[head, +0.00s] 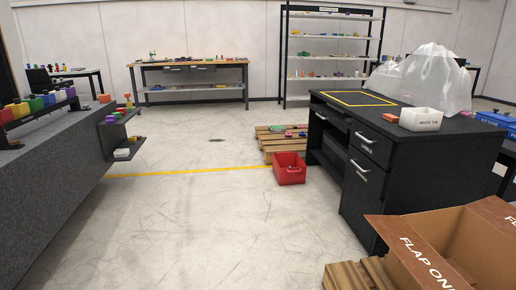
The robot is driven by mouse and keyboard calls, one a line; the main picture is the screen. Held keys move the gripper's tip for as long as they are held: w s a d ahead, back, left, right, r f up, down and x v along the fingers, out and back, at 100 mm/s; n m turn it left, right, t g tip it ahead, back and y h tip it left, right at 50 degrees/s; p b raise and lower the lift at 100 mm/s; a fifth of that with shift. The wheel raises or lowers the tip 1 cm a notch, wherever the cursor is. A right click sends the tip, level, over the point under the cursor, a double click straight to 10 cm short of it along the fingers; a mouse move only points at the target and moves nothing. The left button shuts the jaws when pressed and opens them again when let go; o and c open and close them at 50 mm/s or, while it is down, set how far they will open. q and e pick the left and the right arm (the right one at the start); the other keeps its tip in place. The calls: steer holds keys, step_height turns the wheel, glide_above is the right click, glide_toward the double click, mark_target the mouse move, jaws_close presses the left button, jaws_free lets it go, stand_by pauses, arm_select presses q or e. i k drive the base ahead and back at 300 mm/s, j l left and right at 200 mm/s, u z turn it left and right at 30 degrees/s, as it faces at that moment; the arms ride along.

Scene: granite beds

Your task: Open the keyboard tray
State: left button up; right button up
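The black desk (395,200) stands on the right, seen at an angle. Under the left part of its top is a dark open knee space, with what looks like a thin keyboard tray (332,120) just below the desktop. The tray looks pushed in, but it is small and dark here, so I cannot tell exactly. To its right are a drawer (370,147) and a cabinet door (358,188), both shut, with silver handles. Neither of my grippers is in view.
A red bin (289,169) and a wooden pallet (277,147) stand on the floor left of the desk. An open cardboard box (480,250) and wooden slats (350,275) block the front right. A granite bed (50,180) is left. Middle floor is clear.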

mark_target(343, 121)
steer(key=i, duration=2.55)
